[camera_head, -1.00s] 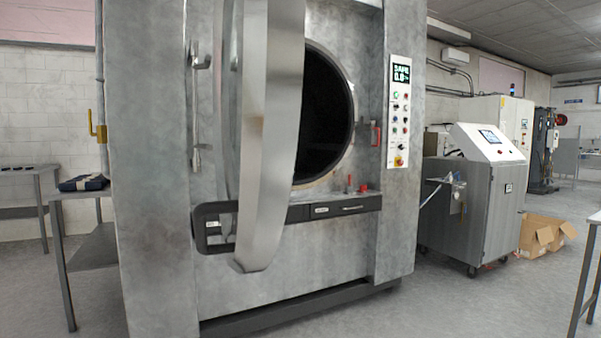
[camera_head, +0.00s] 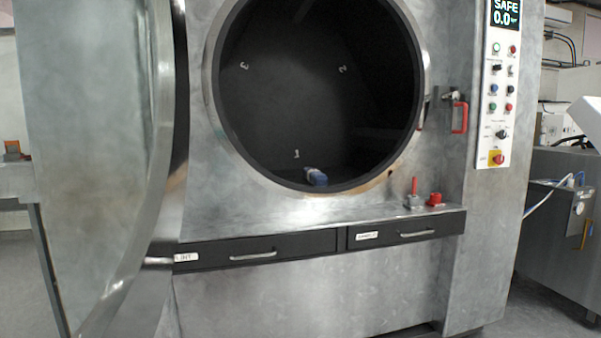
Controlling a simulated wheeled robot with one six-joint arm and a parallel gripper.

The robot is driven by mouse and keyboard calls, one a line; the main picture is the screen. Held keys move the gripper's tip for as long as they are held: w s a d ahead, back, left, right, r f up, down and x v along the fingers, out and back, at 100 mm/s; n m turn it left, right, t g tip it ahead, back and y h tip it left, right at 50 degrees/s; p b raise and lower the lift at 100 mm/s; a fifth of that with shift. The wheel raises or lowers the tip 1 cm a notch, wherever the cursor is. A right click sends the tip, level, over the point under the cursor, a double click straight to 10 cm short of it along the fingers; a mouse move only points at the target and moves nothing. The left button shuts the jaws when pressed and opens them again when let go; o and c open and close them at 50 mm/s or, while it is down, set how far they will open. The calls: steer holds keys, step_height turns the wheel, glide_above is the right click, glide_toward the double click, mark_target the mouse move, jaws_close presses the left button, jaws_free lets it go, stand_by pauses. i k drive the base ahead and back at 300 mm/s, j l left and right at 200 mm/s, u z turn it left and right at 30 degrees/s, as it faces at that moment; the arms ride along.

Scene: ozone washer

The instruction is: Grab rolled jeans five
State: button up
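A small blue roll with a pale end (camera_head: 316,177) lies at the bottom of the dark round drum (camera_head: 330,90), just inside the front rim and under the white number 1. It looks like rolled denim; no number on it can be read. The drum also carries a white 2 and 3 on its inner wall. My gripper does not show in this view.
The round door (camera_head: 160,150) stands open at the left. Below the opening are a ledge and two black drawers (camera_head: 255,252) with handles. A red handle (camera_head: 459,117), small red-topped fittings (camera_head: 434,199) and a control panel (camera_head: 497,90) reading SAFE are at the right.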

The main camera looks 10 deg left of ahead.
mark_target(314, 175)
steer(key=i+l+u, duration=0.2)
steer(key=i, duration=0.25)
steer(key=i+l+u, duration=0.2)
steer(key=i, duration=0.25)
